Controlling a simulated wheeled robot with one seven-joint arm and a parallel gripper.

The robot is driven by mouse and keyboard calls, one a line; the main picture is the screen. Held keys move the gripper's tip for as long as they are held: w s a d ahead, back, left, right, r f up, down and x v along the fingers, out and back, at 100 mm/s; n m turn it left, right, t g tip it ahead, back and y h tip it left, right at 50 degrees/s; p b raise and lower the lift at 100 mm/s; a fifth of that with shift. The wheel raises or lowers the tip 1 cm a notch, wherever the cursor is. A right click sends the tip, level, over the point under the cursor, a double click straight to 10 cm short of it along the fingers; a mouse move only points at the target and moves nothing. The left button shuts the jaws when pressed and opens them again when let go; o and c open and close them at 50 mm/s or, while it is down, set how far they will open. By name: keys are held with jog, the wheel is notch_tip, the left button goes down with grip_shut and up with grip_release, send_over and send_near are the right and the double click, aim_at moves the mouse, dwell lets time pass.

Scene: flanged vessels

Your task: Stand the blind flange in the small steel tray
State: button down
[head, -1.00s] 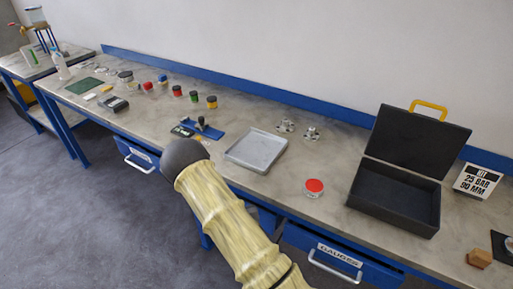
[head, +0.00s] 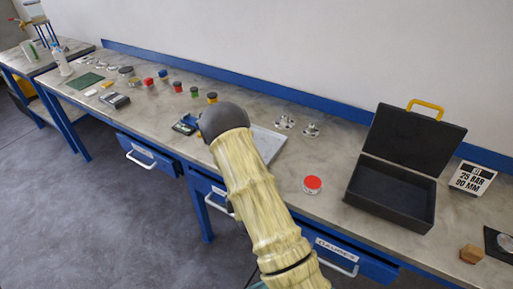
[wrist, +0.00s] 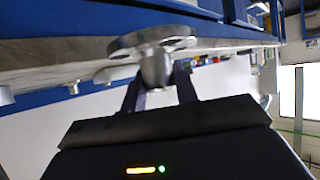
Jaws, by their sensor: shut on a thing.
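In the wrist view my gripper (wrist: 160,85) is shut on a grey metal flange, which I take to be the blind flange (wrist: 152,41). Its flat disc with bolt holes lies beyond the fingertips, and its short round stub sits between the fingers. The grey steel tray (head: 270,145) is on the bench in the head view. My arm covers its left part. My gripper and the held flange are hidden behind my arm in the head view, so their distance from the tray cannot be told there.
Two metal flanged pieces (head: 284,122) (head: 311,130) stand behind the tray. A red-topped disc (head: 312,184) lies right of it, then an open black case (head: 398,185). Bare bench surrounds the red-topped disc.

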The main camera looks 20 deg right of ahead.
jog(key=w+d+r+m+g+h, duration=0.3)
jog(key=w+d+r+m+h, duration=0.1)
jog(key=d, duration=0.4)
jog(key=w+d+r+m+g+h, duration=0.3)
jog(key=w+d+r+m+h, duration=0.1)
jog(key=d+r+m, duration=0.3)
jog(key=shift+w+d+r+g+h, duration=0.15)
jog(key=shift+d+g+h, duration=0.2)
jog(key=shift+h, duration=0.35)
